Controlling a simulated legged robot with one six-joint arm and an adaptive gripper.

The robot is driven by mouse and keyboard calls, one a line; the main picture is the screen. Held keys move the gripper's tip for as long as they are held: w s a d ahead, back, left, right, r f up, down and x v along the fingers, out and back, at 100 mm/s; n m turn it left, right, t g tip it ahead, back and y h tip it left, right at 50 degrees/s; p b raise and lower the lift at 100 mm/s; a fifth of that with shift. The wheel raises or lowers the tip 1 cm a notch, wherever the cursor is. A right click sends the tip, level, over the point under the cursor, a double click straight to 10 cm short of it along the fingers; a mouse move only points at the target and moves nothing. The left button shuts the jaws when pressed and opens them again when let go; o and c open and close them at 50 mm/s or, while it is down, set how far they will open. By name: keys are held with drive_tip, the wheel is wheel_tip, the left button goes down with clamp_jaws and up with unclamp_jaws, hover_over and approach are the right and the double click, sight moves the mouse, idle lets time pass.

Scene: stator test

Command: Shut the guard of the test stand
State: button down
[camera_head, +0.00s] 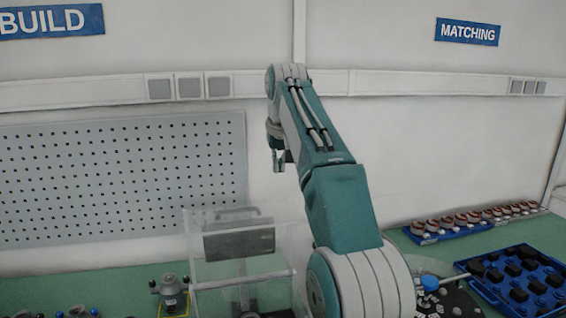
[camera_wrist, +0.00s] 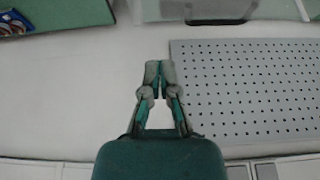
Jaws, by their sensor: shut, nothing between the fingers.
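The test stand (camera_head: 243,300) is at the bottom middle of the head view, with a clear box-like guard (camera_head: 197,250) around a grey panel (camera_head: 240,243). I cannot tell from this angle how far the guard is open. In the wrist view, a clear edge with a dark bar (camera_wrist: 216,21) shows at the top and looks like part of the guard. My gripper (camera_head: 279,163) is raised above and a little right of the guard, apart from it. In the wrist view its fingertips (camera_wrist: 159,68) are together with nothing between them. My arm hides the stand's right side.
A perforated board (camera_head: 120,180) is on the wall at left. A small yellow-based device (camera_head: 173,295) stands left of the stand. At right are a blue tray of dark parts (camera_head: 520,280) and a row of copper-coloured parts (camera_head: 475,218). The air around my gripper looks clear.

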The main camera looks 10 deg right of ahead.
drive_tip(key=shift+w+a+f, duration=0.2)
drive_tip(key=shift+a+f, duration=0.15)
drive_tip(key=shift+f, duration=0.05)
drive_tip(key=x, duration=0.4)
drive_tip(key=shift+d+f, duration=0.15)
drive_tip(key=shift+f, duration=0.1)
drive_tip(key=shift+w+d+f, duration=0.15)
drive_tip(key=shift+f, duration=0.1)
drive_tip(key=shift+a, duration=0.2)
